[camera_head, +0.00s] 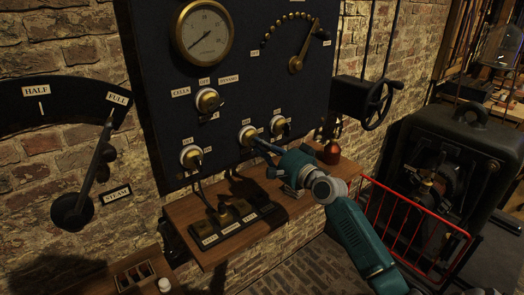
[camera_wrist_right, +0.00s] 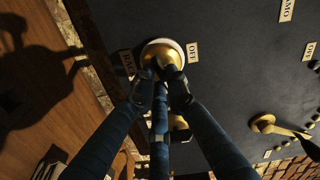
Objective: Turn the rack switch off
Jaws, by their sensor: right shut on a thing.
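The rack switch is a round brass knob on a white base, mounted on the dark panel. It is the middle one of the lower row in the head view (camera_head: 246,133) and shows at the top centre of the wrist view (camera_wrist_right: 160,50), with RACK and OFF labels on either side. My right gripper (camera_head: 262,146) reaches it from the lower right. My left gripper is not in view.
Neighbouring brass switches sit close by at left (camera_head: 190,157), right (camera_head: 277,125) and above (camera_head: 207,100). A wooden shelf (camera_head: 195,210) below carries a dark block of keys (camera_head: 224,222) and a reddish-brown bottle (camera_head: 329,150). A red rail (camera_head: 420,222) stands at the right.

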